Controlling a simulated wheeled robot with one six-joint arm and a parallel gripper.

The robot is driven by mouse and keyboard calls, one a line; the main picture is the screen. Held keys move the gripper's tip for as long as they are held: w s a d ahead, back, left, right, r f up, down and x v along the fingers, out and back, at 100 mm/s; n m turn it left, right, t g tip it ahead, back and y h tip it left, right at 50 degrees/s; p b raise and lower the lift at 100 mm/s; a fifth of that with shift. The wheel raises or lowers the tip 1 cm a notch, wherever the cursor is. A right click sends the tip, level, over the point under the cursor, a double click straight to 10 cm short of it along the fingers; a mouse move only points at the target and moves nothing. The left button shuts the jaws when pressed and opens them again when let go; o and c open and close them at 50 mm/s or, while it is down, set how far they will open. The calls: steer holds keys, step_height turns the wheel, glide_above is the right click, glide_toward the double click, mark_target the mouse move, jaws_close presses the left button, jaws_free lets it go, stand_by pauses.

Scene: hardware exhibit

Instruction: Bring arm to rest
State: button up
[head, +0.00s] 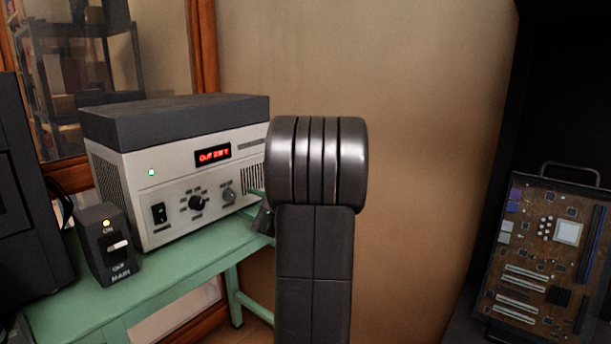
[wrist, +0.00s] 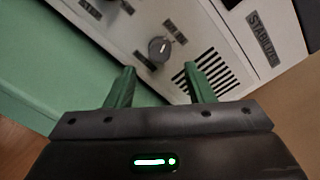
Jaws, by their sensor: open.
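My gripper (wrist: 160,66) is open and empty in the wrist view. Its two green fingers stand apart in front of the panel of a grey-white stabilizer (head: 180,160). A round grey knob (wrist: 160,48) shows just beyond the fingertips, and the gap between fingers and panel is hard to judge. In the head view my arm rises in the middle and hides most of the gripper. Only a bit of it (head: 258,203) shows at the stabilizer's right end. The stabilizer's red display (head: 213,154) is lit, and its green lamp glows.
The stabilizer stands on a green table (head: 175,262). A small dark switch box (head: 106,245) marked MAIN stands at its left, with a lit lamp. A circuit board (head: 545,262) is at the far right. Bare wall (head: 430,150) lies between, right of my arm.

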mark_target(233, 195)
steer(key=v, duration=0.8)
steer(key=x, duration=1.4)
steer(key=shift+w+a+r, duration=0.1)
steer(key=shift+a, duration=0.1)
steer(key=shift+d+r+m+p, duration=0.2)
steer(key=shift+m+p, duration=0.4)
steer(key=shift+p, duration=0.35)
steer(key=m+p, duration=0.7)
steer(key=p, duration=0.5)
steer(key=v, duration=1.4)
steer(key=shift+a+f+b, duration=0.15)
steer(key=shift+f+b, duration=0.15)
steer(key=shift+b, duration=0.15)
